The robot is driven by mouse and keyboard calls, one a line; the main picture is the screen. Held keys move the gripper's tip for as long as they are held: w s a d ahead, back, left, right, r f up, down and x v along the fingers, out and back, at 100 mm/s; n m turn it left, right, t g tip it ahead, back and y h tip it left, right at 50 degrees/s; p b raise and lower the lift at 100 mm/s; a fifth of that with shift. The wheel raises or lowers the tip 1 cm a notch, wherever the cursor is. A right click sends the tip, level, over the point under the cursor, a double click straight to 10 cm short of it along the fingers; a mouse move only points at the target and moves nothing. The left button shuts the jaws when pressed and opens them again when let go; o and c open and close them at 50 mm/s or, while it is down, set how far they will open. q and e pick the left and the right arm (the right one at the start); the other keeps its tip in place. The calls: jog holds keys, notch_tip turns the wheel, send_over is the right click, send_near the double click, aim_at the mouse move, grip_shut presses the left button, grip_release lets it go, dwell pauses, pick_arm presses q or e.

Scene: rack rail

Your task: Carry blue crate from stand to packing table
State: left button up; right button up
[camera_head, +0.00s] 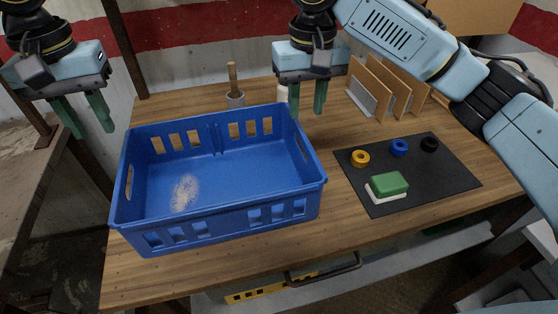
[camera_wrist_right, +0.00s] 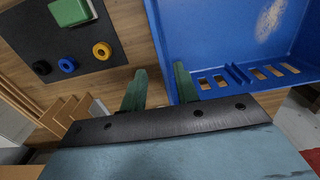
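The blue crate (camera_head: 225,222) stands upright on a wooden packing table (camera_head: 140,285), empty apart from a pale worn patch on its floor. My left gripper (camera_head: 87,122) is open and empty, off the crate's left side near its back left corner. My right gripper (camera_head: 307,107) is open near the crate's back right corner. In the right wrist view, my right gripper (camera_wrist_right: 160,92) has its fingers apart, and the crate's side wall (camera_wrist_right: 163,45) appears between them. I cannot tell whether the fingers touch it.
A black mat (camera_head: 430,180) at the right holds an orange ring (camera_head: 360,158), a blue ring (camera_head: 399,147), a black ring (camera_head: 430,145) and a green-and-white block (camera_head: 388,185). Upright wooden dividers (camera_head: 380,88) and a cup with a brush (camera_head: 234,97) stand behind. Another surface (camera_head: 25,170) is at the left.

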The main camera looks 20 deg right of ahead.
notch_tip(320, 180, up, 6)
jog(key=shift+f, duration=0.1)
dwell(0.6)
